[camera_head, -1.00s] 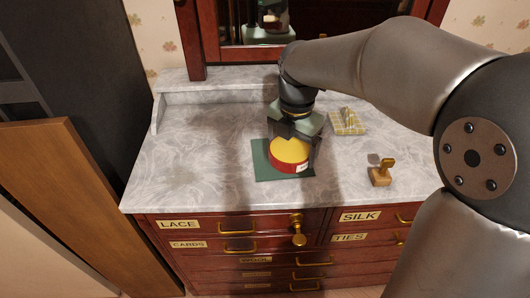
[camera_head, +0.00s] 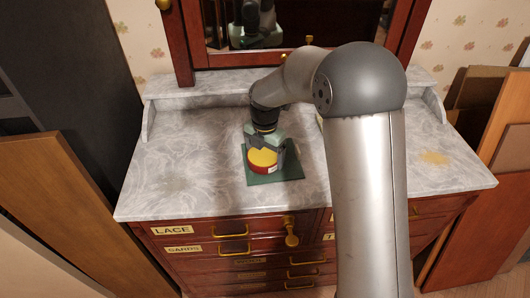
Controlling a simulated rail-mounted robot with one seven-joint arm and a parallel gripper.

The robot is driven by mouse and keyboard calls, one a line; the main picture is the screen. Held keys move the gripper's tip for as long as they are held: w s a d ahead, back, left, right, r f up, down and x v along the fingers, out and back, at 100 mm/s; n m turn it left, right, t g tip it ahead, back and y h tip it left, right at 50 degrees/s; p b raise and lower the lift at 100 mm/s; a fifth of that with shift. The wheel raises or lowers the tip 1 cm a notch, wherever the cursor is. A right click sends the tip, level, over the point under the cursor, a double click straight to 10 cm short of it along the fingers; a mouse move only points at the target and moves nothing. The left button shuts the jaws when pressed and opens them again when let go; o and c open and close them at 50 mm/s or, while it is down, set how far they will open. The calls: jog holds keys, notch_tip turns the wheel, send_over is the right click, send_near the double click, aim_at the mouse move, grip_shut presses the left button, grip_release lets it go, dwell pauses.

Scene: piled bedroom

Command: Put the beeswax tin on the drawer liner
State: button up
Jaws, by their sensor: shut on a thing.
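The beeswax tin (camera_head: 263,159) is a round red tin with a yellow top and a small pale label on its side. It is upright over the dark green drawer liner (camera_head: 292,172), toward the liner's left part. I cannot tell whether its base touches the liner. My gripper (camera_head: 268,153) comes down from above and is shut on the tin, with a finger showing at its right side. The gripper hides part of the tin's back edge. The liner lies flat on the grey marble top, with its right part bare.
The marble dresser top (camera_head: 185,165) is clear on the left. My arm covers much of its right side. A yellowish patch (camera_head: 433,158) lies on the right. A mirror (camera_head: 290,22) stands behind. Wooden boards (camera_head: 75,200) lean at the left, and labelled drawers are below.

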aim_at(265, 154)
jog(key=shift+f, duration=0.2)
jog(key=o, duration=1)
jog(key=shift+r, duration=0.15)
notch_tip(265, 154, up, 12)
jog(key=s+d+f+m, duration=0.1)
jog(key=s+d+m, duration=0.4)
jog(key=s+m, duration=0.4)
jog(key=s+d+f+m, duration=0.1)
jog(key=s+d+m, duration=0.5)
jog(key=s+m, duration=0.3)
jog(key=s+d+f+m, duration=0.2)
jog(key=s+d+m, duration=0.3)
jog(key=s+m, duration=0.5)
jog(key=shift+d+m+b, duration=0.15)
jog(key=shift+m+b, duration=0.25)
jog(key=shift+m, duration=0.2)
